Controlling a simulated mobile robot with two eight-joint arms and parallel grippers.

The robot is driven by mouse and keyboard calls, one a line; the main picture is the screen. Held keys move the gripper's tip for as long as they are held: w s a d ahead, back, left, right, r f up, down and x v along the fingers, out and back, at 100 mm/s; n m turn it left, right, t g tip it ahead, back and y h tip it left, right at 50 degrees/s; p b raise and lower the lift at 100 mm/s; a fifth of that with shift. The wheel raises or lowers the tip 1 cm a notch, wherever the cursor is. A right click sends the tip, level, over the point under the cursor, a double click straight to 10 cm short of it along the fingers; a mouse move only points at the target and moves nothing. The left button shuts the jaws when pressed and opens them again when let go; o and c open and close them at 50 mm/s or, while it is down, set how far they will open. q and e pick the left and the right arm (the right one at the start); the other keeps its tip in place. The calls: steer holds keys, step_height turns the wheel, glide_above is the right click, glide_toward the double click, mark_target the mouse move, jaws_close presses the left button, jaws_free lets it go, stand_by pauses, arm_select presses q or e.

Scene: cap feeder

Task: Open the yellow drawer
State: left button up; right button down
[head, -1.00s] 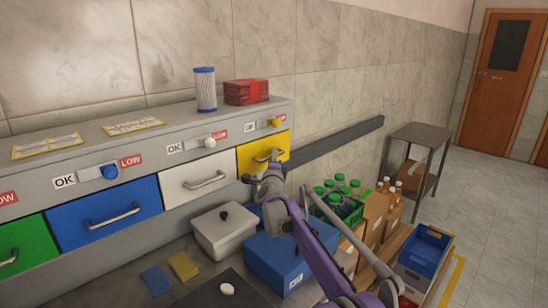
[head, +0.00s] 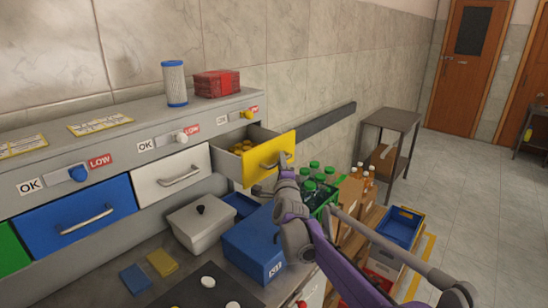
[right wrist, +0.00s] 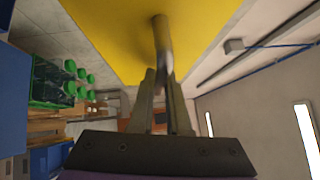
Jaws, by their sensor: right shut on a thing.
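The yellow drawer (head: 268,158) is pulled out of the grey cabinet in the head view, and yellow caps (head: 240,147) show inside it. Its yellow front fills the top of the right wrist view (right wrist: 120,40). My right gripper (head: 284,170) is at the drawer front, shut on the metal handle (right wrist: 162,40), which runs between its fingers (right wrist: 163,88) in the wrist view. My left gripper is not in view.
The white drawer (head: 172,175) and blue drawer (head: 75,218) beside it are closed. A lidded grey box (head: 201,226) and a blue box (head: 252,245) stand below. A crate of green-capped bottles (head: 322,190) stands right of my arm.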

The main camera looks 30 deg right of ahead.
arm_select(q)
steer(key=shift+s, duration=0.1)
arm_select(e)
steer(key=shift+s+d, duration=0.1)
steer(key=c, duration=1.2)
jaws_free()
steer(key=shift+o, duration=0.2)
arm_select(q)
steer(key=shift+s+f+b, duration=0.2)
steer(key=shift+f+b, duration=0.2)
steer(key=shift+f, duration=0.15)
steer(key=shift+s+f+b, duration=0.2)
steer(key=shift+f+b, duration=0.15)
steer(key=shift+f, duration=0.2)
arm_select(e)
steer(key=v, duration=1.1)
